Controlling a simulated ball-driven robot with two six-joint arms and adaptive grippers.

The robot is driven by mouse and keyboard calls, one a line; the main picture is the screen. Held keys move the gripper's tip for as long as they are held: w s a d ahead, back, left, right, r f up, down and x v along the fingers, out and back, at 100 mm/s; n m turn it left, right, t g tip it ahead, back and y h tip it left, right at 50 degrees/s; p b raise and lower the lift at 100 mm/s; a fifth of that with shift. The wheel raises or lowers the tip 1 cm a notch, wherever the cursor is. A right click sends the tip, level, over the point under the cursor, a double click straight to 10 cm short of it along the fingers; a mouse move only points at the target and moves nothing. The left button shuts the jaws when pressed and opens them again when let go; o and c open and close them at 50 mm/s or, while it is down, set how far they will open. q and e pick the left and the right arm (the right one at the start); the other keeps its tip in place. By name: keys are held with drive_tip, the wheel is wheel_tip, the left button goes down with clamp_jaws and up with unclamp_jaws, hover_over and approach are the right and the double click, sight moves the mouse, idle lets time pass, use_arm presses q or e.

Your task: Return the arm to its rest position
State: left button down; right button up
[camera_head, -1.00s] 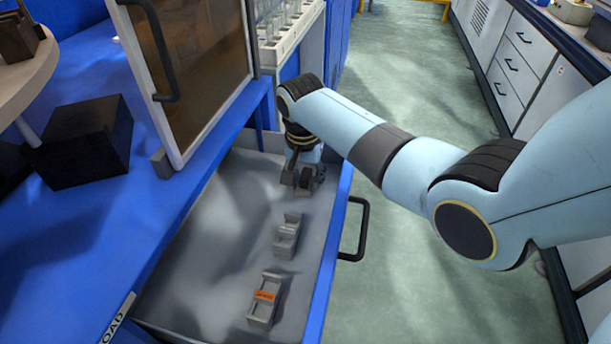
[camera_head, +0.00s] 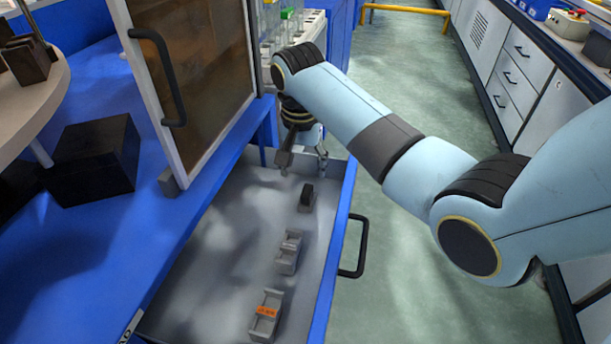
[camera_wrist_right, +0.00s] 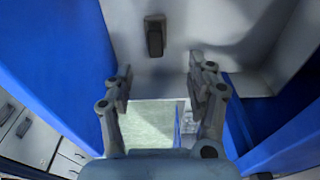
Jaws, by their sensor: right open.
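My right arm (camera_head: 345,110) reaches in from the right over an open blue-framed drawer (camera_head: 215,245). My right gripper (camera_head: 303,168) is open and empty above the drawer's far end, near its far wall. A small dark block (camera_head: 306,194) rests on the drawer floor, just nearer than the gripper and apart from it. In the right wrist view, the open fingers (camera_wrist_right: 160,82) are spread with nothing between them, and the dark block (camera_wrist_right: 155,36) lies beyond them. My left gripper is not in view.
Two grey holders (camera_head: 289,252) and (camera_head: 265,315) stand in the drawer, the nearer with an orange label. A framed door (camera_head: 195,75) stands open at the left. Clear tubes (camera_head: 289,22) are behind. The drawer handle (camera_head: 357,247) juts right over open green floor (camera_head: 420,160).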

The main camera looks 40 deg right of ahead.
drive_tip(key=shift+s+a+r, duration=0.1)
drive_tip(key=shift+r, duration=0.75)
